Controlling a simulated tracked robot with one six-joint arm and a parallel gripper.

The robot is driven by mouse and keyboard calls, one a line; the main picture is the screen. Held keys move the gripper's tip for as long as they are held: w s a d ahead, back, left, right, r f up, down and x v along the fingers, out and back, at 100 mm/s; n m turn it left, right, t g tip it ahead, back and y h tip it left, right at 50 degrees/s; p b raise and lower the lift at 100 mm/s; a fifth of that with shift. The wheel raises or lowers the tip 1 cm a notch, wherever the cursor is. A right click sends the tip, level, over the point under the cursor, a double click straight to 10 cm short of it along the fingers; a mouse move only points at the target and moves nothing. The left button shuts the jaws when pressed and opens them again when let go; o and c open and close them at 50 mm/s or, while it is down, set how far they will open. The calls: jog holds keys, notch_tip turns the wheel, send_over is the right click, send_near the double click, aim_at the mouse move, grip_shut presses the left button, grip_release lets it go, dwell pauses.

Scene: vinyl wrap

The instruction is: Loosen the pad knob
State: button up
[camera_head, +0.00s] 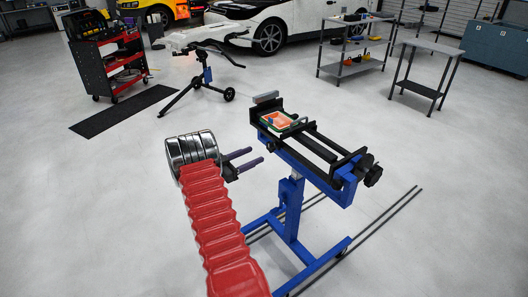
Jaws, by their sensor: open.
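A blue stand (291,205) with a black clamp bench on top stands right of centre. A black knob (373,175) sticks out at the bench's right end, and a smaller dark knob (366,160) sits beside it. I cannot tell which of them is the pad knob. A grey pad (265,97) is at the bench's far left end. My gripper (247,159) is open and empty. Its two purple-grey fingers point right, left of the bench and apart from it. My red-sleeved arm reaches up from the bottom.
A small orange and green tray (280,121) sits on the bench. Dark rails (385,222) lie on the floor at right. A red tool cart (105,65), black mat (125,110), work stand (205,75), grey shelf (352,68) and grey table (430,47) stand behind. Much floor is clear.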

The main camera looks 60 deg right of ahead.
aim_at(268, 148)
jog(key=x, duration=0.7)
jog(key=shift+c, duration=0.7)
jog(key=shift+w, duration=0.1)
jog(key=c, duration=0.9)
